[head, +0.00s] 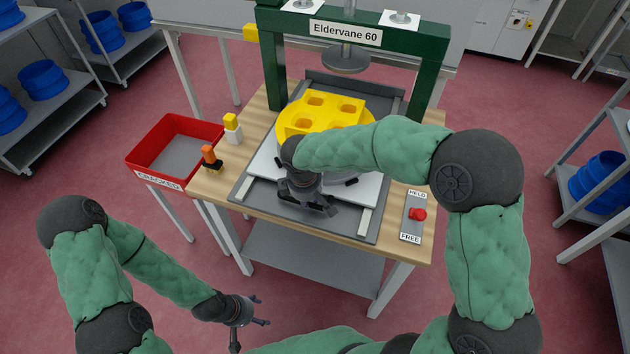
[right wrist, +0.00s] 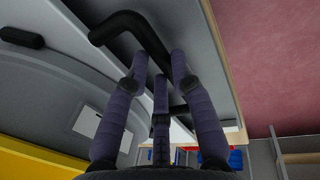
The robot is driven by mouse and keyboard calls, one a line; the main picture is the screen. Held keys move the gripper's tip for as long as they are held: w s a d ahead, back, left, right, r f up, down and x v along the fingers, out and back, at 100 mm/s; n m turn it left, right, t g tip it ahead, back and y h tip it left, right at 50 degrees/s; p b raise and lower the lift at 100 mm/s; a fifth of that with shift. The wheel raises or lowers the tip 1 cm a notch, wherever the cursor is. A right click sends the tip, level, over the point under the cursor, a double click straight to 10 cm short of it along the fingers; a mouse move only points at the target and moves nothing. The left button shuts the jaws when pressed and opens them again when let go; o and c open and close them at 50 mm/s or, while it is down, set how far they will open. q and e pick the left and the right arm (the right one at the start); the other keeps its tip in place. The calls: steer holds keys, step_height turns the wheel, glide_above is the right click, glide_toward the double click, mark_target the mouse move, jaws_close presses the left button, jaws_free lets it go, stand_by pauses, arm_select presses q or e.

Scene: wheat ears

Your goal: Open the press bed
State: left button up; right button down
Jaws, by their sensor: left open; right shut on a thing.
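The press bed, a pale plate (head: 368,190) on a grey tray, lies under the green press frame (head: 275,70) labelled "Eldervane 60". A round grey base with a yellow block (head: 330,108) with square recesses sits on it. My right gripper (head: 318,208) is low at the bed's front edge, its arm covering part of the bed. In the right wrist view a black bar handle (right wrist: 125,22) runs by my fingertips, and my fingers are closed on it; their exact contact is partly hidden. My left gripper (head: 258,312) is open and empty, in front of the table at lower left.
A red-knobbed switch (head: 418,214) marked HELD and FREE is at the table's right. A red crate (head: 150,135) marked CRACKED stands left. An orange-topped object (head: 210,155) and a yellow-topped one (head: 231,122) stand on the table's left edge. Shelves with blue tubs flank both sides.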

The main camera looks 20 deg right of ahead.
steer(key=shift+s+a, duration=0.5)
steer(key=shift+s, duration=0.25)
steer(key=shift+s+a, duration=0.5)
steer(key=shift+s, duration=0.2)
steer(key=c, duration=1)
jaws_free()
steer(key=shift+c, duration=0.2)
step_height(320, 180, up, 12)
steer(key=s+a, duration=0.1)
steer(key=shift+s, duration=0.4)
steer(key=shift+a+f, duration=0.1)
steer(key=shift+f, duration=0.05)
